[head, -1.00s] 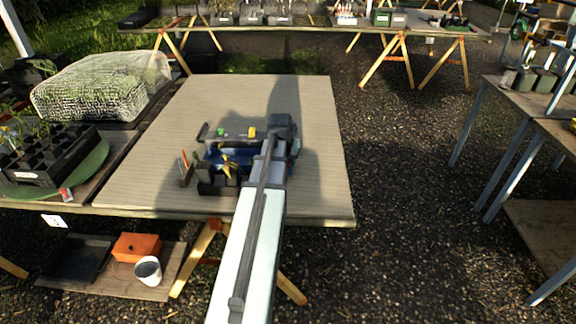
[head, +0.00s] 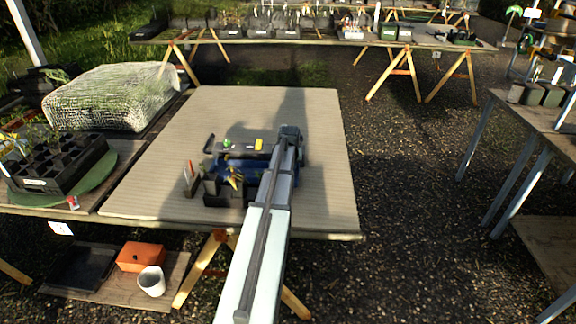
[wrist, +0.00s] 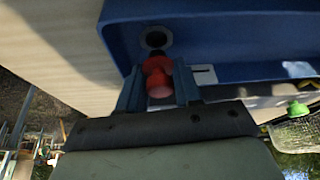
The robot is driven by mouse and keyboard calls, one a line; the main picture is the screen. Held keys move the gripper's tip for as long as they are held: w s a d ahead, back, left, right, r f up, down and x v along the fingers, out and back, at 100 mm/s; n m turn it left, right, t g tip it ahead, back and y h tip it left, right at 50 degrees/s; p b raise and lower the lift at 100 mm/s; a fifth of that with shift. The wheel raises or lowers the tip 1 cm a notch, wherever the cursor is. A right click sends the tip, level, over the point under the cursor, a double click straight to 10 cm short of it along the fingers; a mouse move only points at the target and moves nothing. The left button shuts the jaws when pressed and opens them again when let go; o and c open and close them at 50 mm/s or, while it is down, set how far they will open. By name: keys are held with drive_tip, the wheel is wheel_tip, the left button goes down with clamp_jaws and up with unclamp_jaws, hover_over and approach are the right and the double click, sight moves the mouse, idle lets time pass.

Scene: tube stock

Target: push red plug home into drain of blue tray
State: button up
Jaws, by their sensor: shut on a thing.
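In the wrist view the red plug (wrist: 158,78) sits between the two fingers of my gripper (wrist: 159,88), which is shut on it. The plug's dark tip points at the round drain (wrist: 157,39) in the wall of the blue tray (wrist: 220,35). The tip appears just short of the drain's ring; I cannot tell whether it touches. In the head view the blue tray (head: 262,178) shows only in part, behind my arm and dark pots. The plug and fingertips are hidden there.
Dark pots (head: 222,190) with a yellow-flowered plant stand at the tray's near left side. A dark bar-like item with a yellow part (head: 259,145) lies behind it. The tan board (head: 320,215) is clear on the right and at the back.

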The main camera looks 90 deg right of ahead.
drive_tip(key=shift+f, duration=1.35)
drive_tip(key=shift+a+f, duration=0.2)
drive_tip(key=shift+f, duration=0.35)
drive_tip(key=o, duration=1)
drive_tip(key=shift+o, duration=0.7)
drive_tip(key=shift+s+a+r, duration=0.1)
drive_tip(key=shift+a+r, duration=0.05)
drive_tip(key=shift+r, duration=0.3)
drive_tip(key=v, duration=1.4)
drive_tip(key=shift+d, duration=0.3)
drive_tip(key=shift+w+d, duration=0.1)
drive_tip(key=shift+w, duration=0.1)
